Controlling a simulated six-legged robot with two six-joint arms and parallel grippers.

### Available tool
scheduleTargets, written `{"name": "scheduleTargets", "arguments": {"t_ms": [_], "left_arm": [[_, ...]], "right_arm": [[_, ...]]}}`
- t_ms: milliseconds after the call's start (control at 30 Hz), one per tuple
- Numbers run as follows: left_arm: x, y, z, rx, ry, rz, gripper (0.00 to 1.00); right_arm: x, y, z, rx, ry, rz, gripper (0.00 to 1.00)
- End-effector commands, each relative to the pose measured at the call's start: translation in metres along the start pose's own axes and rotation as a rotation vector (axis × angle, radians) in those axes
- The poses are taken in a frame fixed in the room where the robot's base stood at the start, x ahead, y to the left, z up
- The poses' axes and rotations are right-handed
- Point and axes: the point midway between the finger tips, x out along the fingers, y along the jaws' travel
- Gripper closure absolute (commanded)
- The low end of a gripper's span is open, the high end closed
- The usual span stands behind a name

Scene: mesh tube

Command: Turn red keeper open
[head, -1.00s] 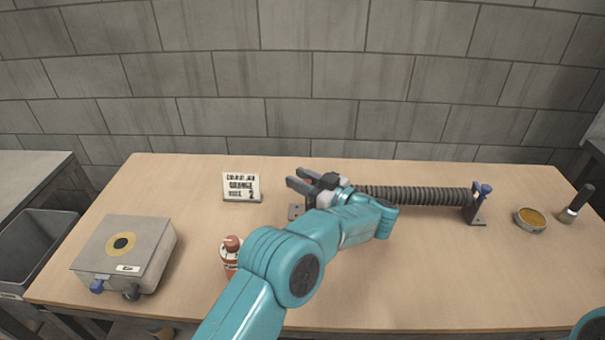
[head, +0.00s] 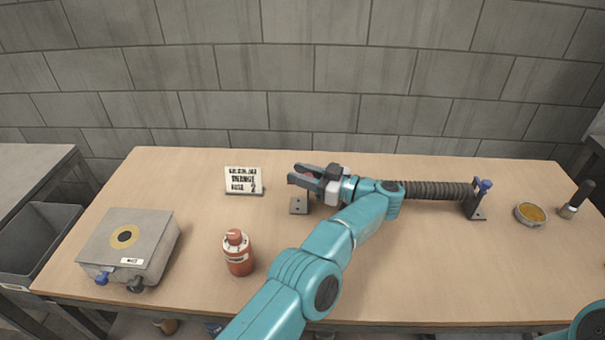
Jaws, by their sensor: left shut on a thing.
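The ribbed dark mesh tube (head: 436,190) lies along the back of the table, and its right end is held at an upright bracket (head: 476,204) with a blue keeper (head: 484,186) on top. My left gripper (head: 294,174) is at the tube's left end, above the foot of the left bracket (head: 299,206). Its jaws are shut on the red keeper there, which my gripper and wrist hide from view. My right gripper is out of view.
A grey box (head: 128,245) with blue and black knobs stands at left, a red bottle (head: 238,253) at front centre, a sign (head: 243,180) behind.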

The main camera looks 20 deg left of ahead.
Motion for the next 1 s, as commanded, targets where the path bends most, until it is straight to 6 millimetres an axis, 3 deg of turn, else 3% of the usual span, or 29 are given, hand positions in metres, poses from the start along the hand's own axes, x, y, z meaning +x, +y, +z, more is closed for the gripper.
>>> {"name": "scheduleTargets", "arguments": {"t_ms": [300, 333, 400, 1000], "left_arm": [[0.0017, 0.0001, -0.0024, -0.004, 0.003, -0.002, 0.99], [0.0017, 0.0001, -0.0025, -0.004, 0.003, -0.002, 0.65], [0.0016, 0.0001, -0.0025, -0.005, 0.003, -0.002, 0.48], [0.0042, 0.0008, -0.0012, -0.002, 0.001, 0.0, 0.48]], "right_arm": [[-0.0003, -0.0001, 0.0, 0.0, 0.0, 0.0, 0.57], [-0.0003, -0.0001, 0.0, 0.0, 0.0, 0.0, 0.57], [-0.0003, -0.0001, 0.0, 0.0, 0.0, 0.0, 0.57], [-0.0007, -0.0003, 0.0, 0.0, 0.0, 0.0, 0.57]]}}
